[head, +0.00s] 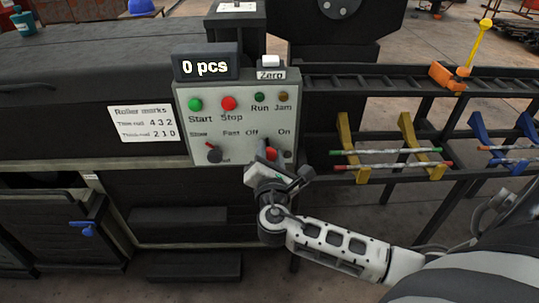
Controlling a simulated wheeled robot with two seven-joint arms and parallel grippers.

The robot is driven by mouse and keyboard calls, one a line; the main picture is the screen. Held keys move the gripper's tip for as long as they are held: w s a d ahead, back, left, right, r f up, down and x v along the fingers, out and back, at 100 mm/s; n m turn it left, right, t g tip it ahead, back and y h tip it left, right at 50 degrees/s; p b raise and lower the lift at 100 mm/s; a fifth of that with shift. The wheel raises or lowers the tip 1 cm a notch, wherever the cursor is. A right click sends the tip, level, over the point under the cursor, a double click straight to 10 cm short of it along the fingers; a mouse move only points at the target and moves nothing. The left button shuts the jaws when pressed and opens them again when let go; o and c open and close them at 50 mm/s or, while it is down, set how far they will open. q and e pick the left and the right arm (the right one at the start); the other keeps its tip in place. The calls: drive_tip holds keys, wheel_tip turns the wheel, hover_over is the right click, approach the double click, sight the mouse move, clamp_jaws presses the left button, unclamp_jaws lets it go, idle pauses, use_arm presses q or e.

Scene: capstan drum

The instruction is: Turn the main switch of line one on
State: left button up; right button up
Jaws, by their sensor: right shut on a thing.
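The grey control panel (185,120) stands in the middle of the head view. Its main switch (271,153) is a red knob at the lower right, below the labels "Off" and "On". My right gripper (268,160) comes up from below and is shut on the red knob. The gripper hides much of the knob, so I cannot tell for sure which label it points to. My left gripper is not in view.
The panel also has a green Start button (195,104), a red Stop button (228,103), a Slow–Fast knob (214,153), dark Run and Jam lamps and a "0 pcs" display (206,66). A rack with yellow brackets (408,148) stands to the right.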

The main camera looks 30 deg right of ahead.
drive_tip(key=shift+f+m+b, duration=0.2)
drive_tip(key=shift+m+b, duration=0.15)
drive_tip(key=shift+m, duration=0.55)
drive_tip(key=m+b, duration=0.1)
drive_tip(key=m, duration=0.1)
drive_tip(key=shift+m, duration=0.4)
drive_tip(key=shift+f+m+b, duration=0.1)
drive_tip(key=shift+m+b, duration=0.3)
drive_tip(key=shift+m, duration=0.1)
drive_tip(key=shift+m+b, duration=0.7)
drive_tip(key=shift+m, duration=0.8)
drive_tip(key=shift+m+b, duration=0.45)
drive_tip(key=shift+m, duration=0.05)
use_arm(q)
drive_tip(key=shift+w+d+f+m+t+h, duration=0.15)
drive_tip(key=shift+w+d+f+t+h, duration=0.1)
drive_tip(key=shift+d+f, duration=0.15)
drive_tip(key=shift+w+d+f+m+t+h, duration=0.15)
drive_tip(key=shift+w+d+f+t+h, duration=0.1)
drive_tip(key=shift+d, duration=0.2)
use_arm(e)
drive_tip(key=shift+m, duration=0.3)
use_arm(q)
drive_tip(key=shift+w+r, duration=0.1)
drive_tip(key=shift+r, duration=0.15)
